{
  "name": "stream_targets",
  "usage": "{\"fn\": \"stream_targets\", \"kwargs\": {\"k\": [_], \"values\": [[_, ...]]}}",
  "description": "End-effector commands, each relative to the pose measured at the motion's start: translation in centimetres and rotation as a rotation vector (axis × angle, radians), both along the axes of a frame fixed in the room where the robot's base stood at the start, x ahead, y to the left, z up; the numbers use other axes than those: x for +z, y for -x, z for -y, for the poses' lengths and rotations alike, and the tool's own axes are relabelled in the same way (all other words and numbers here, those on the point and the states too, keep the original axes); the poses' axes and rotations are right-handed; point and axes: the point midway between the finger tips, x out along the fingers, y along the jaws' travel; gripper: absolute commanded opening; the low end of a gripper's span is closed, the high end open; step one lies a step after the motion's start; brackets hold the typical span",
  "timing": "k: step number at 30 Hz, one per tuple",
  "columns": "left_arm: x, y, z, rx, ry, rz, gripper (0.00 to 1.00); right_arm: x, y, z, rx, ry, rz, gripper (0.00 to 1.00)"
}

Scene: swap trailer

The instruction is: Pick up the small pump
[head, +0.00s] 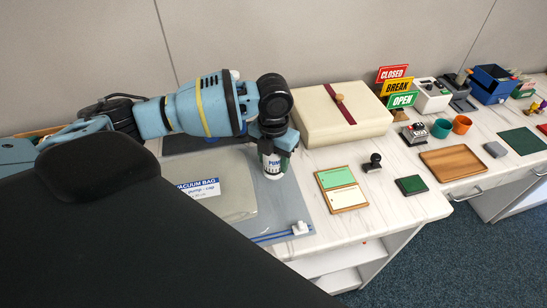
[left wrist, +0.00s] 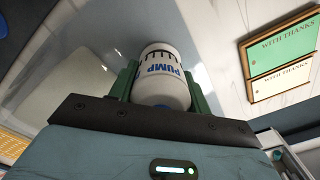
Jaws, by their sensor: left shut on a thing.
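The small pump (head: 272,165) is a white cylinder with blue PUMP lettering. It is upright in the head view, over the grey vacuum bag sheet at the left part of the table. It also shows in the left wrist view (left wrist: 162,78), between the two green fingers. My left gripper (head: 275,150) comes down on it from above and is shut on it. I cannot tell whether the pump's base touches the sheet. The gripper hides the pump's top in the head view. My right gripper is not in view.
The vacuum bag (head: 215,200) lies left of the pump. A cream box (head: 340,120) stands close behind right. A wooden card holder (head: 341,190), black stamp (head: 373,162) and green pad (head: 411,185) lie to the right. A wooden tray (head: 451,164) lies farther right.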

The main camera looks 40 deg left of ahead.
Motion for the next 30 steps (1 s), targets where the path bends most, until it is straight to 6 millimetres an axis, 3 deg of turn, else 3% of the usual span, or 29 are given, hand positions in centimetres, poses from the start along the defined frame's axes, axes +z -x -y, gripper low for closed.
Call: {"fn": "stream_targets", "kwargs": {"k": [7,12,30], "values": [[1.4,-0.1,0.0,0.000,0.001,0.003,0.18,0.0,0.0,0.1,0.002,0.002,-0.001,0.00],[3.7,-0.1,0.0,-0.001,0.002,0.004,0.18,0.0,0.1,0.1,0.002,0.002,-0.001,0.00],[4.9,10.6,8.4,-0.004,0.002,0.001,0.18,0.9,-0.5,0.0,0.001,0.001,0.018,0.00]]}}
